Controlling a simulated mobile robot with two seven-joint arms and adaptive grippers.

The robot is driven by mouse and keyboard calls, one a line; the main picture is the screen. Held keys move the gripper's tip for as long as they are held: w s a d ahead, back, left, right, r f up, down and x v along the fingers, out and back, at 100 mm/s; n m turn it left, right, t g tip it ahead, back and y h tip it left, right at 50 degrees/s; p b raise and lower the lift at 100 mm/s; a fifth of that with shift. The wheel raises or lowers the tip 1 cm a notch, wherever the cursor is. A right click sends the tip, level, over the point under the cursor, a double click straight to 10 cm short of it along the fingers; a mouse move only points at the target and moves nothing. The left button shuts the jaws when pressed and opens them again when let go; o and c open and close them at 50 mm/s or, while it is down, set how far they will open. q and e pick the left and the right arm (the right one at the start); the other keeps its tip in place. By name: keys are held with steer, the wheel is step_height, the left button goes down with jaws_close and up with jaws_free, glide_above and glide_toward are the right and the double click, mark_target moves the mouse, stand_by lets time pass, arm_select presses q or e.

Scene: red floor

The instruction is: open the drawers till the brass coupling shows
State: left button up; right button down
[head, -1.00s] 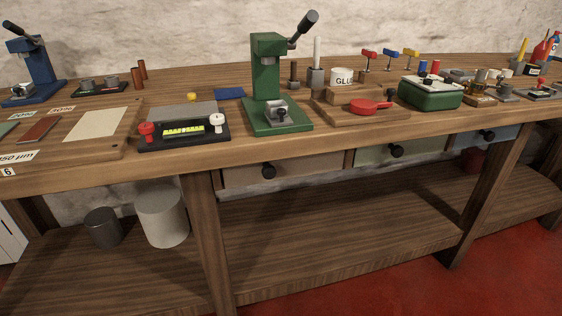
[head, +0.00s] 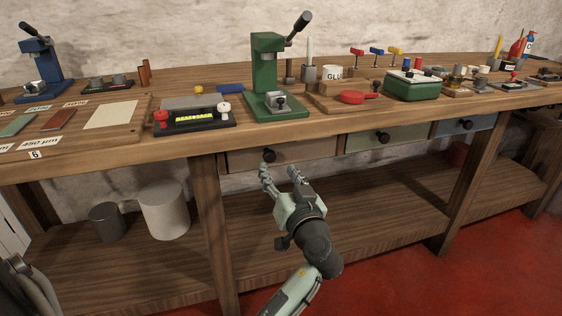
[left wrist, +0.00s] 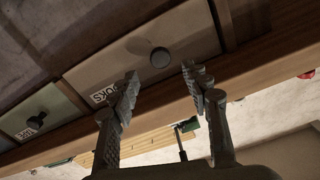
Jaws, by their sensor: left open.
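Three drawers sit under the bench top, all shut: a beige one (head: 310,151), a green one (head: 410,135) and a blue one (head: 480,123). Each has a black knob. My left gripper (head: 281,170) is open and empty, just below and in front of the beige drawer's knob (head: 269,155). In the left wrist view, my left gripper (left wrist: 160,78) has its fingers apart, with a dark knob (left wrist: 160,57) beyond the gap between the tips, apart from them. That drawer front carries a partly hidden label. No brass coupling shows.
The bench top (head: 200,142) overhangs the drawers. A green press (head: 268,80) and a black tray with knobs (head: 195,118) stand on it. A bench leg (head: 210,220) is left of the gripper. The lower shelf (head: 380,205) is mostly clear, with a pale cylinder (head: 164,210) at left.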

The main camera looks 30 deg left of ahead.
mark_target(270, 158)
arm_select(q)
steer(key=x, duration=0.2)
steer(key=shift+w+a+r, duration=0.1)
steer(key=shift+w+a, duration=0.1)
steer(key=shift+a, duration=0.15)
steer(key=p+x, duration=0.1)
steer(key=x, duration=0.2)
steer(key=shift+w+a, duration=0.25)
steer(key=shift+w+a+f, duration=0.2)
steer(key=shift+w+a, duration=0.15)
steer(key=shift+a, duration=0.1)
arm_select(e)
steer(key=f, duration=0.3)
steer(key=shift+w+a, duration=0.2)
steer(key=shift+w, duration=0.2)
arm_select(q)
jaws_close()
